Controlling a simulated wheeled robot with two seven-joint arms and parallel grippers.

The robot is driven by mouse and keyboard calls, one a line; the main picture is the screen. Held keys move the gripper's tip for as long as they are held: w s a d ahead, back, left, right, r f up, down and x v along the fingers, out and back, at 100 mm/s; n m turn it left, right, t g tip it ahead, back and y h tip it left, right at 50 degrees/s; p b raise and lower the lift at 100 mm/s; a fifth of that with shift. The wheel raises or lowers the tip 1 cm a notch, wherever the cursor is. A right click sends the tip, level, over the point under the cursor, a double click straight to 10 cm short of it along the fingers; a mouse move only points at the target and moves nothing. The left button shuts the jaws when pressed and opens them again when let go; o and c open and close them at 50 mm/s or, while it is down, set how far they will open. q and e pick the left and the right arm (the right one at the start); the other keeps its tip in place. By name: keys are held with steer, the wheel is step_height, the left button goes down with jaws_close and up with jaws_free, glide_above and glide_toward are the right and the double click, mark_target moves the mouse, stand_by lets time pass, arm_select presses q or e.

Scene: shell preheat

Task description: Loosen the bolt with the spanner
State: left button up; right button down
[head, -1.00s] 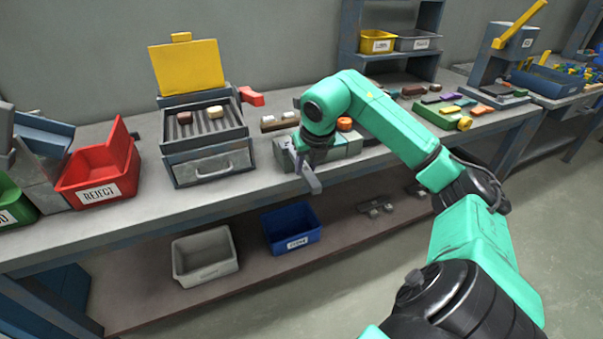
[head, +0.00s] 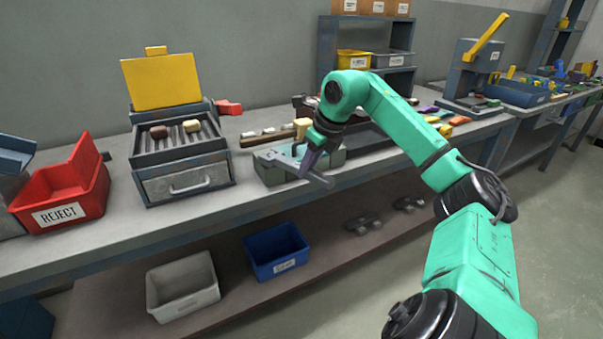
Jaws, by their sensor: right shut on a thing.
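My right gripper (head: 307,163) reaches down over the front of a grey-green block (head: 273,175) on the bench. It is shut on a grey metal bar, which looks like the spanner (head: 322,180). The spanner's end sticks out to the right past the block's front edge. Its other end is partly hidden by the fingers, near the top of the block. I cannot make out the bolt; it is small or hidden behind the gripper. My left gripper is not in view.
A drawer unit (head: 184,181) with a raised yellow lid (head: 162,81) stands left of the block. A red REJECT bin (head: 62,190) is further left. A brown bar (head: 268,137) lies behind the block. White (head: 183,288) and blue (head: 276,251) bins sit on the lower shelf.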

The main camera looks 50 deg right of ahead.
steer(key=shift+d+n, duration=0.3)
steer(key=shift+d, duration=0.1)
steer(key=d+r+n+y+p, duration=0.1)
steer(key=d+r+n+p, duration=0.1)
steer(key=r+p, duration=0.4)
steer(key=w+d+p, duration=0.1)
steer(key=p, duration=0.4)
steer(key=shift+d, duration=0.2)
stand_by(0.5)
steer(key=shift+s, duration=0.1)
